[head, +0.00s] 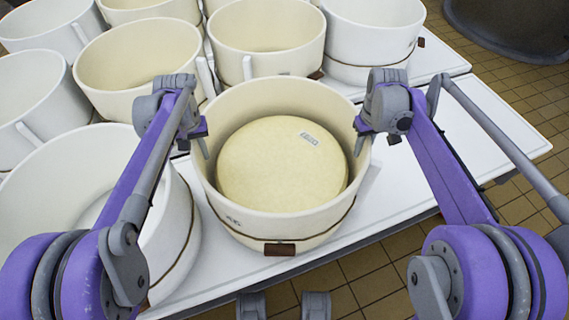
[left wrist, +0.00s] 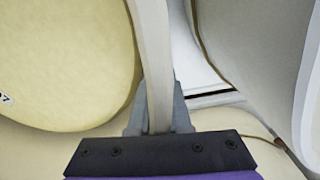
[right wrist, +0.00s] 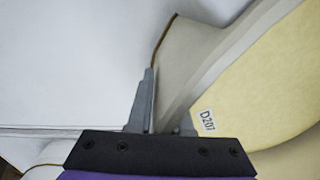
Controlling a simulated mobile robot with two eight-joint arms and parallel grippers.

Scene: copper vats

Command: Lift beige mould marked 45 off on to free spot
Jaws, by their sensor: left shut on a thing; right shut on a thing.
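The beige mould (head: 300,222) is a round, open tub near the front of the white table, holding a pale yellow cheese wheel (head: 280,165). The mould looks level. I cannot tell whether its base touches the table.
A large white tub (head: 185,235) stands close on the left. Several more tubs, such as a cream one (head: 268,35) and a white one (head: 370,40), crowd behind. The white table (head: 405,185) is bare to the right of the mould. A dark vat (head: 510,30) stands beyond, top right.

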